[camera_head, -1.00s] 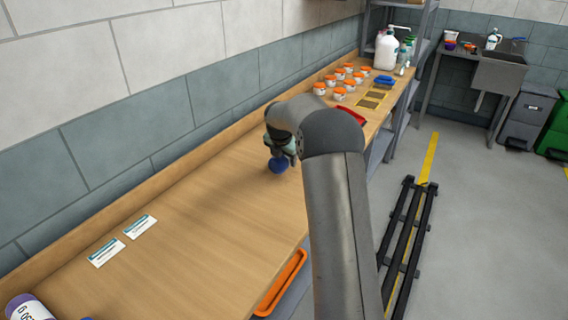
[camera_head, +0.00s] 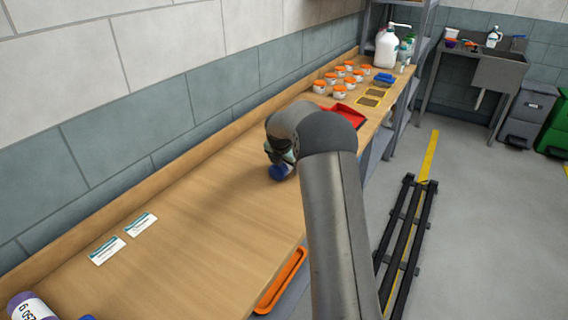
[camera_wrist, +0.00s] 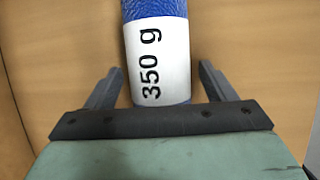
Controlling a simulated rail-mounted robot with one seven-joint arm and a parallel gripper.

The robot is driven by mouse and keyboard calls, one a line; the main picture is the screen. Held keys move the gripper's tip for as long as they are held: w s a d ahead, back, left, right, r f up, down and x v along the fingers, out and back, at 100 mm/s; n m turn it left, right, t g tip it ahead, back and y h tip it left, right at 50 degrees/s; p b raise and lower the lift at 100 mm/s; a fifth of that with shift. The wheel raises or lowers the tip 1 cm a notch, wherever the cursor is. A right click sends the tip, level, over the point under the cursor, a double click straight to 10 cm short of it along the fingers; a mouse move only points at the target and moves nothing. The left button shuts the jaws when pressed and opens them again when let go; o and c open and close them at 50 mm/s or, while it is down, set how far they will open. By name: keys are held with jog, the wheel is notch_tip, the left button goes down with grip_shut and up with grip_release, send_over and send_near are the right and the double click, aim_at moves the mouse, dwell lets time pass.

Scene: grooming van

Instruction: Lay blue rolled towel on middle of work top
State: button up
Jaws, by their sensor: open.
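The blue rolled towel (camera_head: 279,173) lies on the middle of the wooden work top (camera_head: 215,220). In the wrist view the towel (camera_wrist: 155,8) is a blue roll with a white band reading "350 g". My gripper (camera_wrist: 160,75) is open, with one finger on each side of the towel's near end and a gap visible at each side. In the head view my arm partly hides the towel, and my gripper is just above it.
A purple roll (camera_head: 30,306) is at the near corner. A red dustpan-like tray (camera_head: 347,115) and several orange-lidded jars (camera_head: 338,84) stand farther back. An orange tray (camera_head: 282,281) is below the front edge.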

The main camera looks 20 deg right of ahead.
jog(key=b+v, duration=0.1)
jog(key=v, duration=1)
jog(key=shift+s+a+r, duration=0.1)
jog(key=shift+r, duration=0.25)
jog(key=s+a+r+m+g+y, duration=0.1)
jog(key=s+a+m, duration=0.5)
jog(key=s, duration=0.4)
jog(key=s+a+r+m+g, duration=0.1)
jog(key=s+a+m, duration=0.5)
jog(key=s, duration=0.4)
jog(key=s+a+f+m+y, duration=0.1)
jog(key=s+a+f+m, duration=0.1)
jog(key=s+m, duration=0.4)
jog(key=s+a+f+m+g, duration=0.1)
jog(key=s+a+f+m, duration=0.2)
jog(key=s, duration=1.2)
jog(key=f+m, duration=0.1)
jog(key=m, duration=0.2)
jog(key=shift+s+a+f+g+y, duration=0.25)
jog(key=shift+a+g+y, duration=0.05)
jog(key=shift+y, duration=0.1)
